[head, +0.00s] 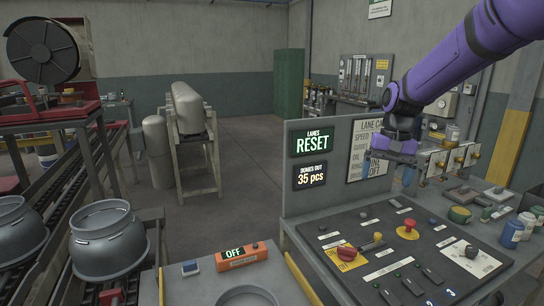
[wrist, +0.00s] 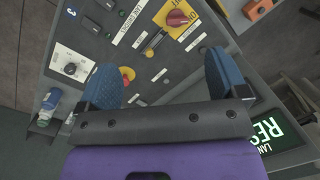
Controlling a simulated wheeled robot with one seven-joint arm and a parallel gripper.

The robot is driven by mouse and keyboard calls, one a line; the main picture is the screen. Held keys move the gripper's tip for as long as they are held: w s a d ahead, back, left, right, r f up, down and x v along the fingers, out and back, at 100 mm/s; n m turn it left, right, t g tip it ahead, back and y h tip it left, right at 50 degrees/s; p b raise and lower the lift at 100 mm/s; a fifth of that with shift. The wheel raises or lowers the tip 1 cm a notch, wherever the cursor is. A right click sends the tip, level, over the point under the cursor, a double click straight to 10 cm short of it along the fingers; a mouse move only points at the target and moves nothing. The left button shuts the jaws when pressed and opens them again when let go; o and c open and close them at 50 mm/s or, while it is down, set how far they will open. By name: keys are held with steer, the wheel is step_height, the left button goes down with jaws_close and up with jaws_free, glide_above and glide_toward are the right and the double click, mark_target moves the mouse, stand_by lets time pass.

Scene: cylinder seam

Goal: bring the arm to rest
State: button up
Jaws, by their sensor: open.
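My purple arm reaches in from the upper right in the head view. My gripper (head: 389,166) hangs above the back of the grey control panel (head: 330,225). In the wrist view my gripper (wrist: 160,82) is open, its two blue-padded fingers apart with nothing between them. Below it on the panel are a red rotary switch (wrist: 178,17) on a yellow plate and a red push button (wrist: 128,74). In the head view the red rotary switch (head: 346,252) and the red button (head: 408,226) stand in front of the gripper, apart from it.
An upright board behind the panel carries a sign reading RESET (head: 313,141) and one reading 35 pcs (head: 310,176). An orange box (head: 241,256) with an OFF display is left of the panel. Bottles and jars (head: 512,231) stand at the right. Grey vessels (head: 108,240) sit on rails at the left.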

steer(key=s+d+r+n+t, duration=0.15)
steer(key=s+r, duration=0.25)
steer(key=s, duration=0.4)
steer(key=s+r+t, duration=0.2)
steer(key=s+r, duration=0.2)
steer(key=s, duration=0.4)
steer(key=s+d+n+t+h, duration=0.1)
steer(key=s+t, duration=0.1)
steer(key=s, duration=1.1)
steer(key=shift+s+d+f, duration=0.25)
steer(key=shift+f, duration=0.2)
steer(key=shift+n+t, duration=0.25)
